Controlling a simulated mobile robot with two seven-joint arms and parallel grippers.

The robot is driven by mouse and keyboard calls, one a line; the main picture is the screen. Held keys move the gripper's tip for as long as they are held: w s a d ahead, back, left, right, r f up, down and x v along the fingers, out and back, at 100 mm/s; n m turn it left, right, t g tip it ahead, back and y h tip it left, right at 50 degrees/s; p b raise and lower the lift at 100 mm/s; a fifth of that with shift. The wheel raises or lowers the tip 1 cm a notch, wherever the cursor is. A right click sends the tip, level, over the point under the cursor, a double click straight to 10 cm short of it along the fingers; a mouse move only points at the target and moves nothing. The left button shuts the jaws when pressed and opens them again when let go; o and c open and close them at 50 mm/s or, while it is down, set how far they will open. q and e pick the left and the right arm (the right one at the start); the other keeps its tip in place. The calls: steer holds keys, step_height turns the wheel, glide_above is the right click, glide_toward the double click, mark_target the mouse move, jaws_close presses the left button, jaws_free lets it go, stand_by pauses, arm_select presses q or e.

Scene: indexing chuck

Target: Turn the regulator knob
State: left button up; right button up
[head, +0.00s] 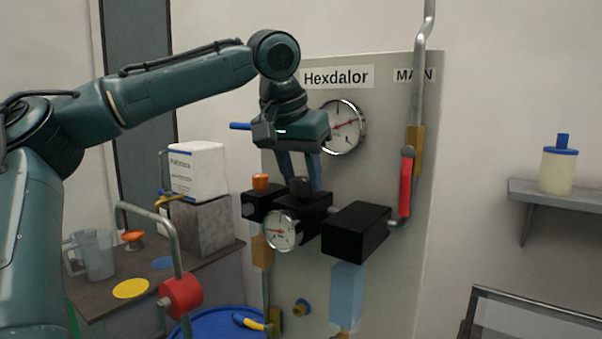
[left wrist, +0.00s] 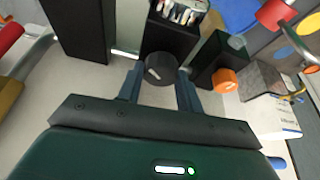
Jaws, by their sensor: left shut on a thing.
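The regulator knob (head: 300,187) is a dark grey, round knob on top of a black block (head: 312,204) on the grey panel. My left gripper (head: 301,183) reaches down from above with one finger on each side of the knob. In the left wrist view the knob (left wrist: 160,68) sits between the two blue-grey fingers (left wrist: 160,82), and they are shut on it. A pressure gauge (head: 281,231) is on the front of the block. My right gripper is in neither view.
An orange knob (head: 260,181) stands close on the left and a black box (head: 356,231) on the right. A red-handled lever (head: 406,183) is on the right pipe. A larger gauge (head: 344,127) is behind my gripper. A bench (head: 205,262) stands at the left.

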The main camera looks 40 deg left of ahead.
arm_select(q)
steer(key=shift+c, duration=1.2)
steer(key=n, duration=0.2)
steer(key=n+y, duration=0.1)
steer(key=n, duration=0.1)
steer(key=shift+g+y, duration=0.3)
steer(key=o, duration=1)
steer(key=shift+d+r, duration=0.1)
steer(key=v, duration=1.3)
steer(key=shift+w, duration=0.1)
